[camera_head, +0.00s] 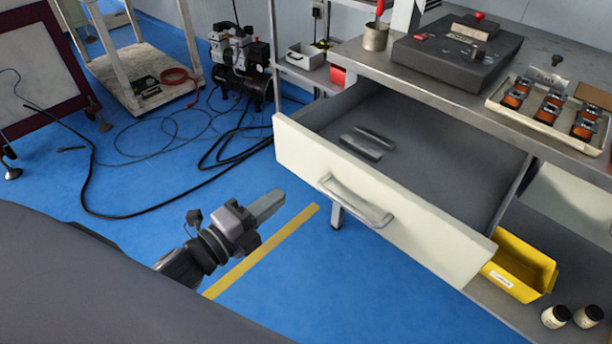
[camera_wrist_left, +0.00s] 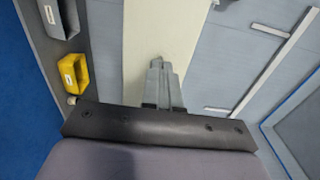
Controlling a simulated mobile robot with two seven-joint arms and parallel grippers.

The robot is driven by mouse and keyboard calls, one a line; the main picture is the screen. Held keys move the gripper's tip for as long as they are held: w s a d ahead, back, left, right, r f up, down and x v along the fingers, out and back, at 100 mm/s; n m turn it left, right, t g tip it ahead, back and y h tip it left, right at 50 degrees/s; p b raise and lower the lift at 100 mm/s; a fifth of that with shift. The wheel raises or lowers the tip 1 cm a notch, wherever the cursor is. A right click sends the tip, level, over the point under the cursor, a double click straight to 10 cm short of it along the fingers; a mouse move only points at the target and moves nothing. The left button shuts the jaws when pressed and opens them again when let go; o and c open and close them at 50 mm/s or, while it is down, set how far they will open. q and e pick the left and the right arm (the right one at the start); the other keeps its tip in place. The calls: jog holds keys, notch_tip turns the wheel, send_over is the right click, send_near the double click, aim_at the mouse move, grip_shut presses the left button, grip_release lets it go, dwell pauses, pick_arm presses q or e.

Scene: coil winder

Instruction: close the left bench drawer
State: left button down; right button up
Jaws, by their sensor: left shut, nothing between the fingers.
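The bench drawer (camera_head: 385,205) stands pulled out under the bench top. It has a cream front and a silver bow handle (camera_head: 355,203). Two grey metal pieces (camera_head: 362,145) lie inside it. My left gripper (camera_head: 277,199) is shut and empty. In the head view it shows left of the handle, in front of the drawer, with a visible gap. In the left wrist view the gripper's fingers (camera_wrist_left: 157,64) point toward a cream panel (camera_wrist_left: 152,30), likely the drawer front. Its handle cannot be made out there. My right gripper is in neither view.
The bench top (camera_head: 440,95) holds a dark machine box (camera_head: 455,55) and a tray (camera_head: 525,118) of orange-and-silver parts. A yellow bin (camera_head: 520,265) and two small jars (camera_head: 571,316) sit on the lower shelf. Black hoses (camera_head: 130,200) lie on the blue floor. Floor before the drawer is clear.

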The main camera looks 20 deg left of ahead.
aim_at(317, 169)
pick_arm(q)
jog(key=x, duration=0.7)
jog(key=shift+b+x, duration=0.3)
jog(key=shift+x, duration=0.8)
jog(key=shift+f, duration=0.1)
